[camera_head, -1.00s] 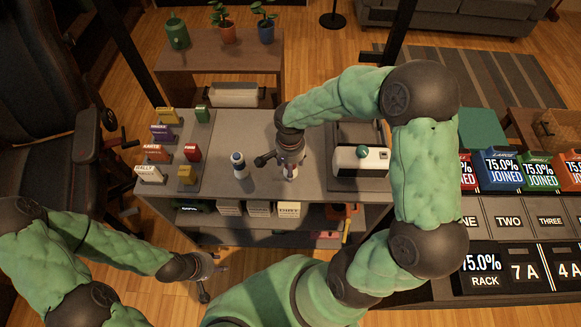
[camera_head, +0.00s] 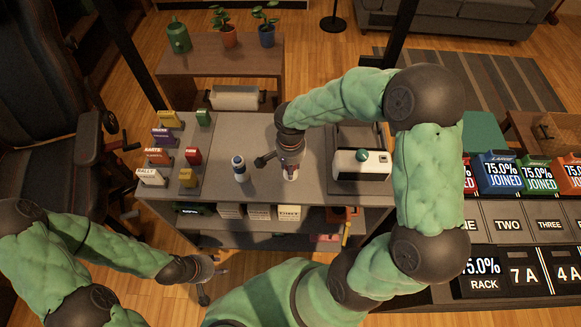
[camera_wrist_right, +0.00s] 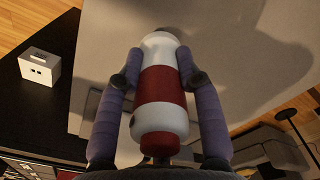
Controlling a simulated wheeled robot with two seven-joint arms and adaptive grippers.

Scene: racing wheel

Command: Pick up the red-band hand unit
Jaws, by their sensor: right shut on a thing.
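The red-band hand unit (camera_wrist_right: 162,88) is a white bottle-shaped body with a wide red band and a red end. In the right wrist view it sits between the two purple fingers of my right gripper (camera_wrist_right: 161,75), which is shut on it. In the head view the unit (camera_head: 290,172) shows upright below my right gripper (camera_head: 290,160), at the middle of the grey table; whether its base touches the top is unclear. My left gripper (camera_head: 215,270) is low at the left, over the floor before the table, away from the unit; its finger opening is unclear.
A blue-band unit (camera_head: 239,168) stands just left of the held one. Several coloured small boxes (camera_head: 158,135) stand at the table's left. A white device with a green knob (camera_head: 362,164) stands at the right. Bare table top (camera_head: 228,135) lies behind the blue-band unit.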

